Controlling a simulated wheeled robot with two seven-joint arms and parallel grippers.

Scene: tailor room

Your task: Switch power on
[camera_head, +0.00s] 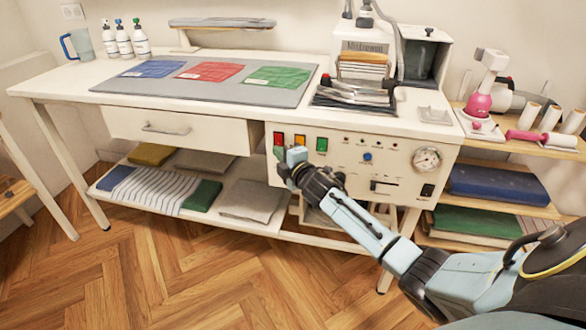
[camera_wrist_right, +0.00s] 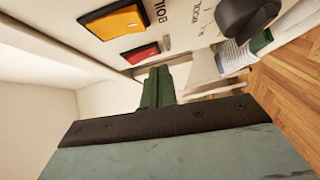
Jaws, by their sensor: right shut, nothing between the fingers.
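The ironing station's control panel (camera_head: 345,160) is on the front of the white table. At its left end are a red switch (camera_head: 278,138), an orange switch (camera_head: 300,142) and a green switch (camera_head: 322,145). A small black switch (camera_head: 427,190) is at the lower right. My right gripper (camera_head: 296,155) is shut and empty, in front of the panel just below the orange switch. My left gripper is out of view.
A gauge (camera_head: 427,158) and a blue knob (camera_head: 367,156) are on the panel. A drawer (camera_head: 175,130) is left of it. Folded cloths (camera_head: 170,196) fill the lower shelf. A side shelf (camera_head: 520,145) stands at the right. The floor in front is clear.

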